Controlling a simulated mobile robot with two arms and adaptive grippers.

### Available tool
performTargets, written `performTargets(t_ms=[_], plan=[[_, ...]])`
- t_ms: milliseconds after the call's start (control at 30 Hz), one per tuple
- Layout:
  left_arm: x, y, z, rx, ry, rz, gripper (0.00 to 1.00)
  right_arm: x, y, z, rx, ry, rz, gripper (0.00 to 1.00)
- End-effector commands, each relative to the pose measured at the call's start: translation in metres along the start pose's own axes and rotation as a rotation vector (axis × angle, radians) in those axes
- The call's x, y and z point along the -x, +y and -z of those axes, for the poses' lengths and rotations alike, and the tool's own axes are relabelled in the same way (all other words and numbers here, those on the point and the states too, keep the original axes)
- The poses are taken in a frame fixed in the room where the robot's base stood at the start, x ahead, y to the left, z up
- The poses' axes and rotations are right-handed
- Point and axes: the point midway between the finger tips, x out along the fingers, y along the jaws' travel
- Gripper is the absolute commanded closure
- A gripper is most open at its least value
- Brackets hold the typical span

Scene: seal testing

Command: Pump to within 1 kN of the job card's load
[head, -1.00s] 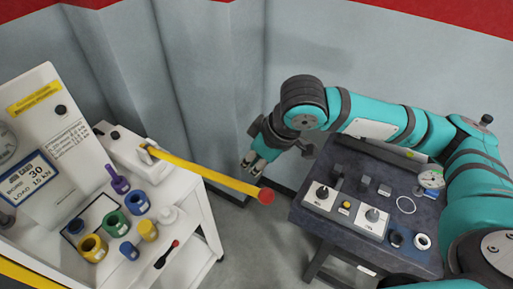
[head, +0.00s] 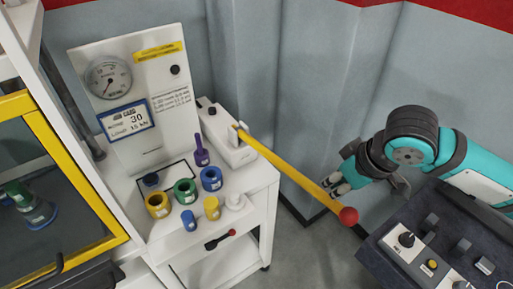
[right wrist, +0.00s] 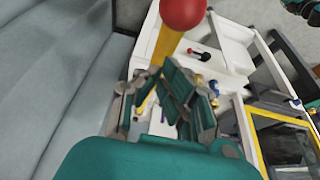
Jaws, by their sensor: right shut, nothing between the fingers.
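The job card (head: 126,120) reads bore 30, load 15 kN. It is on a white upright panel under the round pressure gauge (head: 108,77), whose needle is too small to read surely. The white hand pump (head: 228,145) stands on the cart; its long yellow lever (head: 290,172) slopes down right to a red ball (head: 348,215). My right gripper (head: 338,187) is shut and empty, close beside the lever near the ball; I cannot tell if they touch. In the right wrist view the shut fingers (right wrist: 178,95) are near the lever and the red ball (right wrist: 183,12). My left gripper does not show.
Coloured rings and cups, such as a green one (head: 185,190), stand on the white cart (head: 255,185). A yellow-framed cabinet (head: 75,165) is at the left. A dark bench (head: 440,215) with a control box (head: 418,250) is at the right. Wall panels stand behind the lever.

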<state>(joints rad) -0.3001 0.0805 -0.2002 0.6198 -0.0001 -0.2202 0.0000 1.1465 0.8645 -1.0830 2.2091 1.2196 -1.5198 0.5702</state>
Motion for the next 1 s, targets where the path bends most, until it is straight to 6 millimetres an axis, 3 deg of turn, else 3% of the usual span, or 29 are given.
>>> performTargets(t_ms=[367, 867, 1000], plan=[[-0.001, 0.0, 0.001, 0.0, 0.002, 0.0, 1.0, -0.002, 0.0, -0.001, 0.0, 0.0, 0.0, 1.0], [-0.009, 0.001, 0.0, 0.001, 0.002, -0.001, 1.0, -0.025, 0.0, -0.011, 0.0, 0.0, 0.0, 1.0], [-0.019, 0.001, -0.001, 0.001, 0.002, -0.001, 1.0, -0.043, 0.0, -0.02, -0.001, -0.004, 0.002, 1.0]])
